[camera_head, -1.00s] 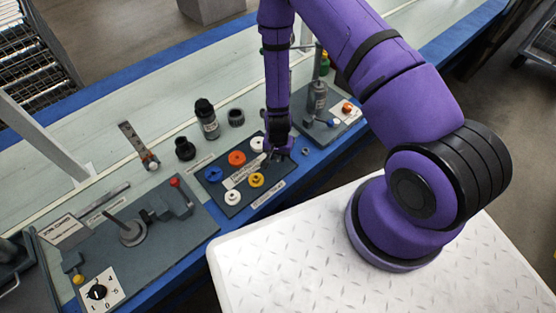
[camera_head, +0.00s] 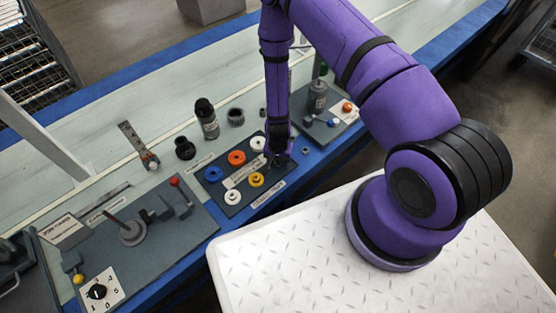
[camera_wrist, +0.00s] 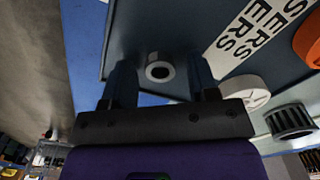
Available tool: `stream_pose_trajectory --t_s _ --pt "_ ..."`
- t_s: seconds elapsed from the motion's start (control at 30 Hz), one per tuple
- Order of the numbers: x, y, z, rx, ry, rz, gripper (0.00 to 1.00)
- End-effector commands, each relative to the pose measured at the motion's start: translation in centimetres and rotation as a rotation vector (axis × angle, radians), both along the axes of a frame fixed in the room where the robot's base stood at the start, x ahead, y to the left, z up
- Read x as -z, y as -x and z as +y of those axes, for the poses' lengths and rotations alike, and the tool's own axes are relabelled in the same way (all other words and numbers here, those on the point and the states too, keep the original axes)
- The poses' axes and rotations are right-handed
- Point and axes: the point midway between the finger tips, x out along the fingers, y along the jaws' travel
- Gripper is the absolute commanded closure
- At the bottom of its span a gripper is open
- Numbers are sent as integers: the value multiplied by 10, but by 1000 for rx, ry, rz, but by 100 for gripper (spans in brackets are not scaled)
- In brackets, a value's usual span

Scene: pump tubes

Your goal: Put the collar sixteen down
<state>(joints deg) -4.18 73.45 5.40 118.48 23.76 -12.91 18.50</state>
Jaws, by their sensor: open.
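A small grey collar (camera_wrist: 160,68) with a dark bore sits on the dark board (camera_wrist: 140,30), close to the board's edge, in the wrist view. No number is readable on it, so I cannot confirm it is sixteen. My gripper (camera_wrist: 163,80) is open, one finger on each side of the collar, with visible gaps. In the head view my gripper (camera_head: 280,160) is low over the right end of the board (camera_head: 226,200) and hides that collar.
The board also carries blue (camera_head: 213,174), orange (camera_head: 237,157), yellow (camera_head: 256,180) and white (camera_head: 232,197) rings. A small grey ring (camera_head: 305,151) lies right of my gripper. A black bottle (camera_head: 207,120) and dark ribbed ring (camera_head: 236,117) stand behind. A fixture with a grey cylinder (camera_head: 317,97) is at right.

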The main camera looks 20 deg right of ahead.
Motion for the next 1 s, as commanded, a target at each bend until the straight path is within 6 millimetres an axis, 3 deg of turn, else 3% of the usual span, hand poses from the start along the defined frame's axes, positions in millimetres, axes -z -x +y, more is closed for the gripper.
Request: stream_pose_trajectory --t_s 0.23,0.7,1.0 --pt "-15 -1 0 0 0 -1 46" --pt "-93 -1 0 -1 0 -2 46" --pt "-120 0 0 -1 0 0 46"
